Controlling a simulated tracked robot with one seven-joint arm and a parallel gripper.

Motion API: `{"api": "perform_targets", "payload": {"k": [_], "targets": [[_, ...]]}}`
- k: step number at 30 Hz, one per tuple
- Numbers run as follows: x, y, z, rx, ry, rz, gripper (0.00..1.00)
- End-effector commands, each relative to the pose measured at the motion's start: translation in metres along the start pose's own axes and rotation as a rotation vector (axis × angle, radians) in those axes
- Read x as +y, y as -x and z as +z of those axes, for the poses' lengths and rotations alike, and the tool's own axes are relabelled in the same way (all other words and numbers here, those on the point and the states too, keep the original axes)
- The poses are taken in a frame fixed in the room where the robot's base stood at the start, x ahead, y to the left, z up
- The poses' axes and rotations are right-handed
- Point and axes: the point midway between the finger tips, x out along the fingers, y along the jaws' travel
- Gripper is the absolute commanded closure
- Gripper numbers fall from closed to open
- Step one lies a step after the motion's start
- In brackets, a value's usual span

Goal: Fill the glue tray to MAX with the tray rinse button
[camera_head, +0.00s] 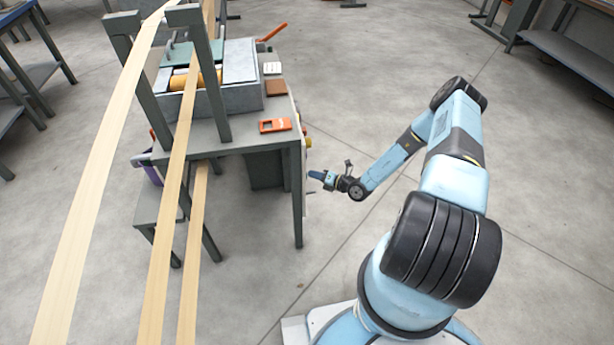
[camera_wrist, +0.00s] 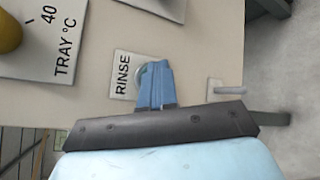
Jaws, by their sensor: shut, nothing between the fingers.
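The rinse button (camera_wrist: 139,77) is a round, pale metal button on a white plate (camera_wrist: 122,86) marked RINSE in the wrist view. My gripper (camera_wrist: 157,68) is shut and empty, with its blue fingertips right at the button and covering part of it. I cannot tell whether they press it. In the head view my gripper (camera_head: 313,174) is beside the winder table's right side, below the tabletop. The grey glue unit (camera_head: 235,95) with a yellow roller (camera_head: 180,82) stands on the table. The glue level and any MAX mark cannot be made out.
A TRAY °C dial plate (camera_wrist: 62,32) with a yellow knob (camera_wrist: 8,32) is at the wrist view's upper left. A small pale peg (camera_wrist: 228,90) sticks out right of the button. Wooden strips (camera_head: 170,215) run past the winder table (camera_head: 222,134).

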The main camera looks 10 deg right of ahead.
Motion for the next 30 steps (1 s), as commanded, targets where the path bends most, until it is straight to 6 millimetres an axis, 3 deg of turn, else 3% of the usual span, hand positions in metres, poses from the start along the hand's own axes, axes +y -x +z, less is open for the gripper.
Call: {"api": "perform_targets", "payload": {"k": [19,30], "targets": [[0.000,0.000,0.000,0.000,0.000,0.001,1.00],[-0.007,0.010,0.008,0.000,0.000,0.001,1.00]]}}
